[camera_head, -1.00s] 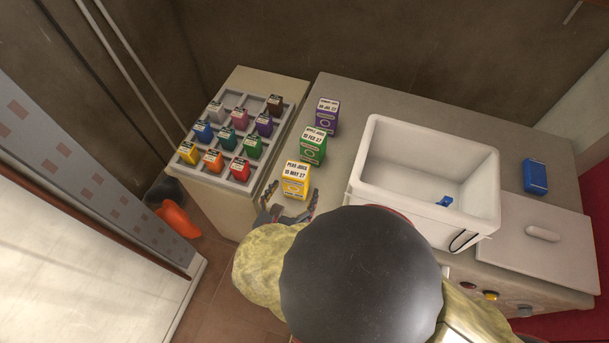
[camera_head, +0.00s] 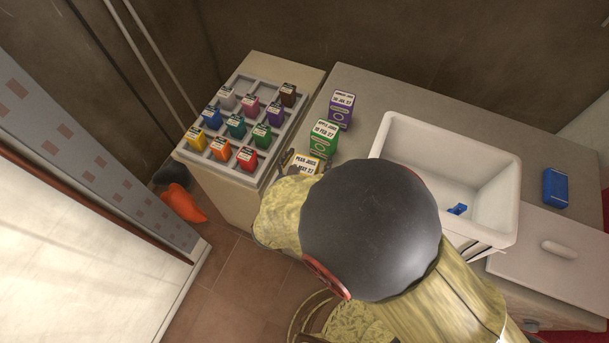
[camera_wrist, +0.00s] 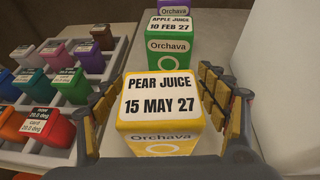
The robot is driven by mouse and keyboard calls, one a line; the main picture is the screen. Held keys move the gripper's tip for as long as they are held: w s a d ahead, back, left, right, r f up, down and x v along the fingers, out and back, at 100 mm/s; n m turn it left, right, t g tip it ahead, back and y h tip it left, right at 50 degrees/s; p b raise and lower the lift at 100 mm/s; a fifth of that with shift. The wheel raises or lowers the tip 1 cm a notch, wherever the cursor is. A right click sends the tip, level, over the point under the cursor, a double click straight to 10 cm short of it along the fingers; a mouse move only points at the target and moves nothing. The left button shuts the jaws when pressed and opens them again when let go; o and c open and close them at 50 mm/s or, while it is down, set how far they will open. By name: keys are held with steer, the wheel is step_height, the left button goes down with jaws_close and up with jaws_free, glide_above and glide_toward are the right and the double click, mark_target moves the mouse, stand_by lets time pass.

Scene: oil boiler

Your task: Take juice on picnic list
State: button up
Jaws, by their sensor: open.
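A yellow carton labelled "PEAR JUICE 15 MAY 27" (camera_wrist: 160,100) stands upright on the counter. In the head view its top (camera_head: 306,163) shows beside my arm. My gripper (camera_wrist: 165,95) is open, with a finger on each side of this carton; I cannot tell whether they touch it. In the head view my arm hides most of the gripper. Behind stands a green carton labelled "APPLE JUICE 10 FEB 27" (camera_head: 323,139). A purple carton (camera_head: 341,110) stands farther back; its label is too small to read surely. No picnic list is visible.
A white open cooler box (camera_head: 400,130) with a small blue piece (camera_head: 457,209) inside stands to the right. Its lid (camera_head: 545,262) and a blue block (camera_head: 555,187) lie beyond. A grey tray (camera_head: 264,91) of coloured tags is at left.

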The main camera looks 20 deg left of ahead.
steer(key=shift+w+f, duration=0.2)
steer(key=shift+w, duration=0.2)
steer(key=shift+c, duration=0.6)
steer(key=c, duration=1.5)
steer(key=shift+c, duration=0.6)
steer(key=shift+r, duration=0.2)
